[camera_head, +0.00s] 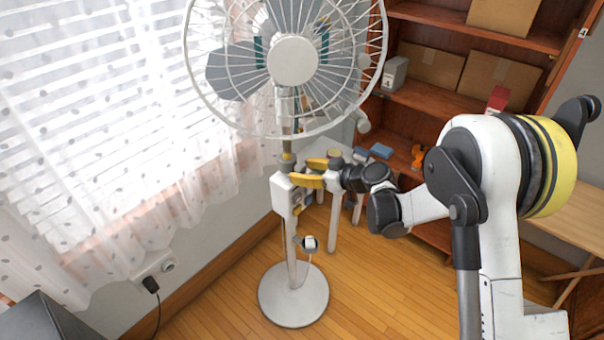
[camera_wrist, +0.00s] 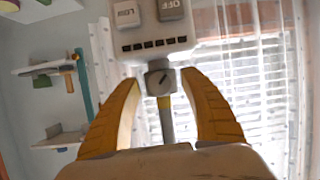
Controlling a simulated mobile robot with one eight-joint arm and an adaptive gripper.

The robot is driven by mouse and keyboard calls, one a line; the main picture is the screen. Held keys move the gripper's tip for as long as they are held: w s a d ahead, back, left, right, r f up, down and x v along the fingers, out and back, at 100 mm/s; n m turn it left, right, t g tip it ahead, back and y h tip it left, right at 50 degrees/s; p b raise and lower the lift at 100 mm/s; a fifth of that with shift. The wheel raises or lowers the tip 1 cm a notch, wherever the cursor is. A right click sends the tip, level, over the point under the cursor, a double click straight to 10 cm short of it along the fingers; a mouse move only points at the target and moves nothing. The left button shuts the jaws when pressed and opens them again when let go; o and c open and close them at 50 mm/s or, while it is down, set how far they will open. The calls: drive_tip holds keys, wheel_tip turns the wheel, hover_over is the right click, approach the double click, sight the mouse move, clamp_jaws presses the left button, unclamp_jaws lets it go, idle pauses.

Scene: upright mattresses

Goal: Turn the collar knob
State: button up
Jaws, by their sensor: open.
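The standing fan's collar knob (camera_wrist: 159,79) is a small grey piece with a dark mark, on the pole next to the white control box (camera_wrist: 155,28). In the wrist view my gripper (camera_wrist: 159,80) has one finger on each side of the knob in the picture, with gaps showing. I cannot tell the depth between fingertips and knob.
The fan's caged head (camera_head: 291,60) hangs directly above my gripper. Its round base (camera_head: 293,295) stands on the wooden floor (camera_head: 370,290). A curtained window (camera_head: 90,130) is at left. A wooden shelf (camera_head: 425,95) with boxes is behind at right.

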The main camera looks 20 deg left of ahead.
drive_tip(key=shift+w+a+f, duration=0.1)
drive_tip(key=shift+a, duration=0.2)
clamp_jaws()
drive_tip(key=n+t+b, duration=0.1)
drive_tip(key=n+t, duration=0.1)
drive_tip(key=n, duration=0.1)
drive_tip(key=shift+h+b, duration=0.3)
drive_tip(key=shift+n+t+b, duration=0.6)
drive_tip(key=shift+n+t, duration=0.1)
drive_tip(key=shift+n, duration=0.4)
